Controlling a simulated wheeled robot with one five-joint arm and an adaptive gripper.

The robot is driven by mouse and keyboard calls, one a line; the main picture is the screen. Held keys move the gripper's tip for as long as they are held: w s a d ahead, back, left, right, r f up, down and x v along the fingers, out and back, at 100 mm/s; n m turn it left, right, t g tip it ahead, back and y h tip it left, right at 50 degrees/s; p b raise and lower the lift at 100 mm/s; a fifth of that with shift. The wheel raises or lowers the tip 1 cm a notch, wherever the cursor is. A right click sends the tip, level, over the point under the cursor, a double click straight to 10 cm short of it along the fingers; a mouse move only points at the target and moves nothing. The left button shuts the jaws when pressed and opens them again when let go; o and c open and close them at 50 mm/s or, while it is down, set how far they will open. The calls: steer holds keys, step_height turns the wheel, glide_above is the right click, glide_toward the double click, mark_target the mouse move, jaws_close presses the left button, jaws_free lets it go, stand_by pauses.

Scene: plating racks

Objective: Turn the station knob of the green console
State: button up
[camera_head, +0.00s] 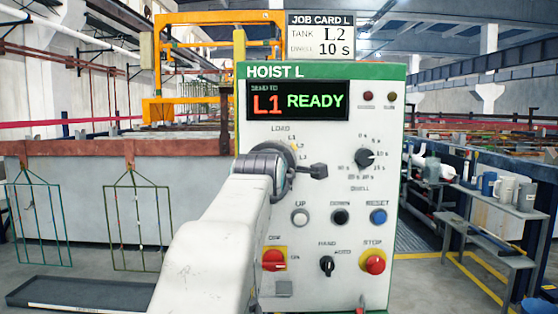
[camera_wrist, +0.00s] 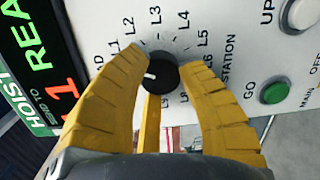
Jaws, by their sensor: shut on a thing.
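The green-topped console (camera_head: 362,71), marked HOIST L, stands upright ahead in the head view. Its display (camera_head: 299,101) reads SEND TO L1 READY. The station knob (camera_wrist: 163,76) is round and black with a white pointer mark, ringed by labels LOAD and L1 to L5 in the wrist view. The mark points to the picture's left, toward the LOAD and L1 side. My gripper (camera_wrist: 163,56) has its yellow fingers on either side of the knob, shut on it. In the head view my gripper (camera_head: 289,166) covers the knob and part of its scale.
A job card (camera_head: 320,38) above the console reads tank L2, 10 s. A dwell knob (camera_head: 365,158), push buttons (camera_head: 340,217) and a red stop button (camera_head: 373,261) are on the same panel.

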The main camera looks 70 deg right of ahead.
steer(key=shift+r, duration=0.1)
steer(key=o, duration=1.2)
steer(key=v, duration=1.1)
steer(key=shift+a, duration=0.45)
steer(key=shift+o, duration=0.4)
